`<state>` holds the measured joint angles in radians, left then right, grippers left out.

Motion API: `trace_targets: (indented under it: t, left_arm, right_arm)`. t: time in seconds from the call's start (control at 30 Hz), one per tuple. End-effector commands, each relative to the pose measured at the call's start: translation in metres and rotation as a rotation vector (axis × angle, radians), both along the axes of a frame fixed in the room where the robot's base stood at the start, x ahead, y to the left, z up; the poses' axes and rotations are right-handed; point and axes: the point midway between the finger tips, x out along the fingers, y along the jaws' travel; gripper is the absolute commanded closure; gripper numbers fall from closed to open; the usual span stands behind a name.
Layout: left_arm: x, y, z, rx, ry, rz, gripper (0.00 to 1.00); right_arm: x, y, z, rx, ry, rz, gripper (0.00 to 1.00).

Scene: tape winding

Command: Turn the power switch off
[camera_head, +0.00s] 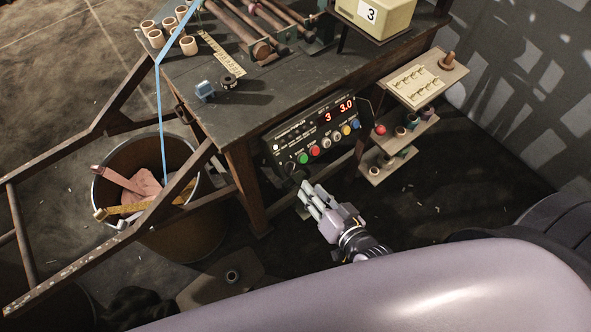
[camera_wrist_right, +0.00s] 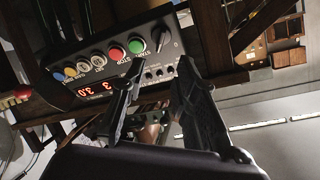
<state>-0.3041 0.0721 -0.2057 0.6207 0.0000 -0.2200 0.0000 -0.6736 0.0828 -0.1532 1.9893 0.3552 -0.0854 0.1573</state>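The control panel (camera_head: 312,127) hangs under the workbench's front edge, with a row of coloured buttons and a lit red display reading 3 and 3.0. It also shows in the right wrist view (camera_wrist_right: 112,66). The power switch looks to be the dark rotary knob (camera_wrist_right: 160,40) at the panel's end beside the green button, with a 0 mark near it. In the head view the knob (camera_head: 297,173) is small and dark. My right gripper (camera_head: 311,197) is just below that end of the panel, apart from the knob. Its fingers (camera_wrist_right: 160,68) are apart with nothing between them. My left gripper is not in view.
A rusty bin (camera_head: 185,235) stands at left by the wooden bench leg (camera_head: 246,185). Shelves with small parts (camera_head: 398,150) stand right of the panel.

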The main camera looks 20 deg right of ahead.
Motion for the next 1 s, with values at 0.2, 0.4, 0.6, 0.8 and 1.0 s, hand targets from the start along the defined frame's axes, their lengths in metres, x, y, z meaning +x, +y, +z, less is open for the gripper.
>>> trace_targets:
  t: [0.2, 0.4, 0.6, 0.8, 1.0]
  left_arm:
    - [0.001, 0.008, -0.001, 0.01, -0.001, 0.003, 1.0]
    - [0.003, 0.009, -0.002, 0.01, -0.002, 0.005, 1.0]
    - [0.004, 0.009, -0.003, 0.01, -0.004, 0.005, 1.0]
    - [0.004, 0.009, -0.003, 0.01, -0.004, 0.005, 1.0]
    - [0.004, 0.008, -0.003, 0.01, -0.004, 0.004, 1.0]
  right_arm:
    - [0.046, 0.01, -0.016, 0.0, -0.002, 0.0, 0.72]
    - [0.075, 0.017, -0.027, 0.0, 0.0, 0.0, 0.72]
    - [0.088, 0.019, -0.032, 0.0, 0.001, 0.0, 0.72]
    - [0.089, 0.02, -0.033, -0.001, 0.002, 0.001, 0.72]
    - [0.089, 0.02, -0.033, -0.001, 0.001, 0.001, 0.8]
